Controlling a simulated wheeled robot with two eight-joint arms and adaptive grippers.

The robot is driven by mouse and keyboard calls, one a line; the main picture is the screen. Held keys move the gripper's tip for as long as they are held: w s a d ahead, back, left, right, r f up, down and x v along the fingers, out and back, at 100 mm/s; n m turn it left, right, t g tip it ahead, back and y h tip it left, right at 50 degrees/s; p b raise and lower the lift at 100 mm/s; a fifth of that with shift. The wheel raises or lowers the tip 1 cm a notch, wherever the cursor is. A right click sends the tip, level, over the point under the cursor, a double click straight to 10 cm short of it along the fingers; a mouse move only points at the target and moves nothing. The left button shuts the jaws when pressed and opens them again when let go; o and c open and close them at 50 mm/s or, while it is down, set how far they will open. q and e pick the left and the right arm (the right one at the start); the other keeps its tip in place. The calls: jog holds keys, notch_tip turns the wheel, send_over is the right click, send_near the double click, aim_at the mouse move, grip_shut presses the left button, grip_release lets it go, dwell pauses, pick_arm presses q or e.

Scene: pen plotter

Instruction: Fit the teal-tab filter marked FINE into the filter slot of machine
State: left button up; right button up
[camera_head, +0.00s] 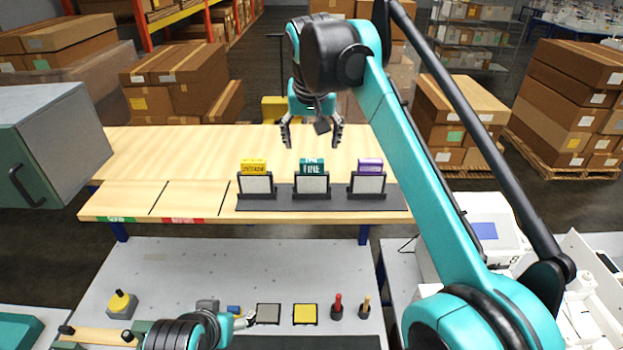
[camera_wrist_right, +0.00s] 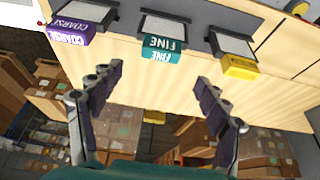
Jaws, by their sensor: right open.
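The teal-tab filter marked FINE (camera_head: 312,167) stands upright in the middle holder on the dark strip of the wooden bench. It also shows in the right wrist view (camera_wrist_right: 163,47), with its tab toward my gripper. A yellow-tab filter (camera_head: 254,167) stands to its left and a purple-tab COARSE filter (camera_head: 370,166) to its right. My right gripper (camera_head: 312,136) is open and empty, above and apart from the FINE filter; its fingers also show in the right wrist view (camera_wrist_right: 160,105). My left gripper (camera_head: 243,322) is low over the grey table; its jaws are too small to read. I cannot identify the machine's filter slot.
A grey cabinet (camera_head: 50,145) with a handle stands at the left. A white machine (camera_head: 484,236) with a blue screen stands at the right. A yellow-knobbed block (camera_head: 121,303), flat pads (camera_head: 305,313) and a red peg (camera_head: 337,306) are on the grey table. The bench behind the filters is clear.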

aim_at(312, 161)
jog(key=x, duration=0.6)
jog(key=shift+s+f, duration=0.25)
jog(key=shift+f, duration=0.25)
jog(key=shift+w+f, duration=0.25)
jog(key=shift+f, duration=0.25)
jog(key=shift+s, duration=0.1)
jog(key=c, duration=1.4)
